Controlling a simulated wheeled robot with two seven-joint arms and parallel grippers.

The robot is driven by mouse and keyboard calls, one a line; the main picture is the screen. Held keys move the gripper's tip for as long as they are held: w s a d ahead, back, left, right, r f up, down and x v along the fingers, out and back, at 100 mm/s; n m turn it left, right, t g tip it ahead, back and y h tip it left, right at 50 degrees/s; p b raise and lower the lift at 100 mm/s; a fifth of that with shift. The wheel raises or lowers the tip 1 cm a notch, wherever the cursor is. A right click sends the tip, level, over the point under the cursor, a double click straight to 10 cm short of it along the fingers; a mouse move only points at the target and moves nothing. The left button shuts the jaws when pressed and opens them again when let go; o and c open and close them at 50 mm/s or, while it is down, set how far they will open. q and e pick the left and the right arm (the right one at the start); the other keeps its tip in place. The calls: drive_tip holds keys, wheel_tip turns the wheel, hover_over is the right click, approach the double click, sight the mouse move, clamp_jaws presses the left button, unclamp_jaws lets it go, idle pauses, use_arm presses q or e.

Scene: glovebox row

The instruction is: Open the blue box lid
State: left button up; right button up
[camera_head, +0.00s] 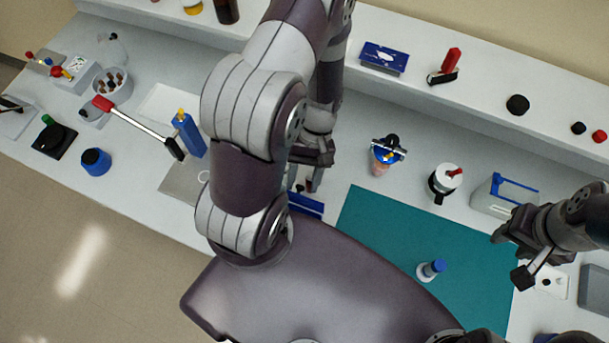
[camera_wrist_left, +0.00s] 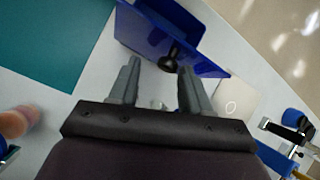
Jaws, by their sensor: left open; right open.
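A blue box (camera_wrist_left: 142,33) shows at the top of the left wrist view, with a black knob (camera_wrist_left: 170,60) on its near side. I cannot tell from this angle whether its lid is shut. In the head view only a blue strip of the box (camera_head: 306,205) shows; my left arm hides the rest. My left gripper (camera_head: 318,160) is open and empty. In the left wrist view its fingertips (camera_wrist_left: 158,64) point toward the box, with the knob between their lines; I see no contact. My right gripper (camera_head: 510,255) is open and empty at the right.
A teal mat (camera_head: 385,222) lies right of the box, with a blue-capped vial (camera_head: 431,269) on it. A grey plate (camera_head: 180,182) and a blue bottle (camera_head: 189,136) stand left of my arm. A white-and-blue rack (camera_head: 492,197) is near my right gripper. A raised shelf runs behind.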

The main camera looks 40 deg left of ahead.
use_arm(q)
drive_tip(key=p+v, duration=0.2)
drive_tip(key=v, duration=1)
drive_tip(key=shift+w+r+p, duration=0.2)
drive_tip(key=shift+r+p, duration=0.1)
drive_tip(key=shift+p, duration=0.1)
